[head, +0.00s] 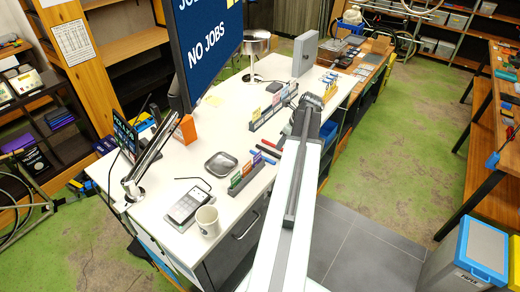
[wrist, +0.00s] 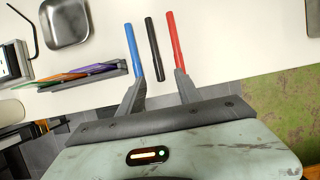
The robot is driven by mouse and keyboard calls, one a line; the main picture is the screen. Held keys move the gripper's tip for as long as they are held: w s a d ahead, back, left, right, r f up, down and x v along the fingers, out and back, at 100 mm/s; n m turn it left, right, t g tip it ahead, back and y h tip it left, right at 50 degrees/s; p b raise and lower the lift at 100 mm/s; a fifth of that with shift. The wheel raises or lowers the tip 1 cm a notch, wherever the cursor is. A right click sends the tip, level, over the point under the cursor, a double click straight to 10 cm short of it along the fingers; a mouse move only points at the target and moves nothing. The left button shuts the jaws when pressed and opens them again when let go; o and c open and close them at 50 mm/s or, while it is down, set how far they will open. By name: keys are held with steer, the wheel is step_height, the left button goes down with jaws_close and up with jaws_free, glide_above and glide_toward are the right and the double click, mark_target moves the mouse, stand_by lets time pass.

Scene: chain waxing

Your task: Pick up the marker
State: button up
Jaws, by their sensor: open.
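Three markers lie side by side on the white table in the wrist view: a blue marker (wrist: 132,48), a black marker (wrist: 153,48) and a red marker (wrist: 174,42). The task does not say which one is meant. My gripper (wrist: 158,80) is open and empty. Its left finger points at the near end of the blue marker, and its right finger at the near end of the red marker. The near end of the black marker shows between the fingertips. I cannot tell the height of the fingers above the table.
A metal tray (wrist: 65,22) and a rack of coloured cards (wrist: 78,76) lie left of the markers. In the head view, a white mug (head: 207,221), a card reader (head: 187,205) and a large screen (head: 208,45) stand on the table (head: 165,225). The table's front edge is close to the markers.

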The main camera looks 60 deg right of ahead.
mark_target(274, 153)
steer(key=b+x, duration=0.7)
steer(key=x, duration=0.1)
steer(key=shift+w+a, duration=0.15)
steer(key=shift+r, duration=0.2)
jaws_close()
